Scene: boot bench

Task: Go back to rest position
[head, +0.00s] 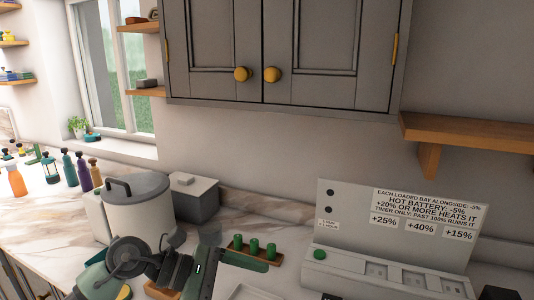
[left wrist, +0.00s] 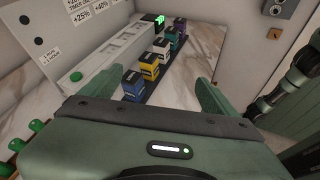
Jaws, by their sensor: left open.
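My left arm comes in at the bottom of the head view, and its green gripper (head: 243,261) points right, in front of a wooden holder. In the left wrist view the left gripper (left wrist: 158,78) has its two fingers spread wide apart. No object is held between them. A row of coloured blocks, including a blue one (left wrist: 133,86) and a yellow one (left wrist: 148,67), stands on a dark strip beyond the fingers. My right gripper is not in either view.
A grey charging station (head: 390,281) with a sign panel (head: 345,215) stands on the marble counter. Green cylinders (head: 254,246) sit in a wooden holder. A lidded grey pot (head: 138,205) stands at left, near several bottles (head: 70,168). Grey cabinets (head: 300,45) and a wooden shelf (head: 470,130) hang above.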

